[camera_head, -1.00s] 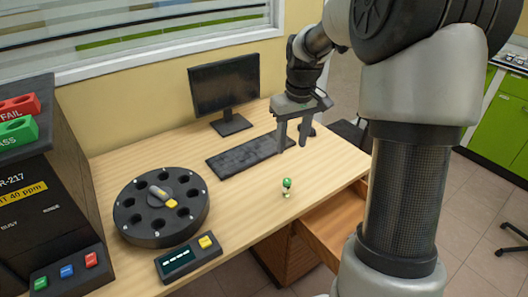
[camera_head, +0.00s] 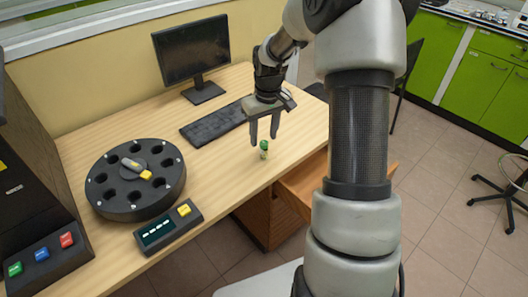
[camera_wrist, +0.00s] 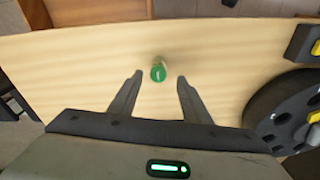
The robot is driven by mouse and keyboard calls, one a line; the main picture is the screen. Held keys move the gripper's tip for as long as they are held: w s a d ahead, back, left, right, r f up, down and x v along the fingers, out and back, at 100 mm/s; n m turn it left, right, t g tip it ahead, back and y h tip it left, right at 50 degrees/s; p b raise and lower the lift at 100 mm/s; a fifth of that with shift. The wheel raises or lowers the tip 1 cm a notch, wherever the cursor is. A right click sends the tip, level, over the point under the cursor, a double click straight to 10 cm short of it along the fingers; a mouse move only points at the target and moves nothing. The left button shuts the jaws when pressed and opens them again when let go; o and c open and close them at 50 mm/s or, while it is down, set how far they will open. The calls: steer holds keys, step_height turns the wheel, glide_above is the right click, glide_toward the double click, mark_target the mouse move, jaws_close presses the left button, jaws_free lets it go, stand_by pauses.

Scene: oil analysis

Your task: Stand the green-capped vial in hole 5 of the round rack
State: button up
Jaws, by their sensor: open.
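The green-capped vial (camera_head: 264,149) stands on the wooden desk near its front edge. In the wrist view the vial's green cap (camera_wrist: 158,73) shows from above, just beyond the fingertips and between their lines. My gripper (camera_head: 264,138) is open and empty, pointing down close to the vial; its two fingers also show in the wrist view (camera_wrist: 159,76). The round rack (camera_head: 117,203) is a black disc with several holes and a yellow-and-grey centre piece, at the left of the desk. It shows partly in the wrist view (camera_wrist: 262,104). Hole numbers are not readable.
A small console with a yellow button (camera_head: 169,227) sits in front of the rack. A keyboard (camera_head: 215,121) and monitor (camera_head: 192,52) stand behind. A dark machine (camera_head: 38,190) is at far left. An open drawer (camera_head: 300,188) juts out below the desk edge.

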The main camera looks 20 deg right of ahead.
mark_target(264, 143)
steer(key=f, duration=0.3)
steer(key=f+b, duration=0.1)
steer(key=shift+w+d+f, duration=0.15)
steer(key=shift+w+f, duration=0.05)
steer(key=shift+w, duration=0.05)
jaws_close()
steer(key=shift+r, duration=0.1)
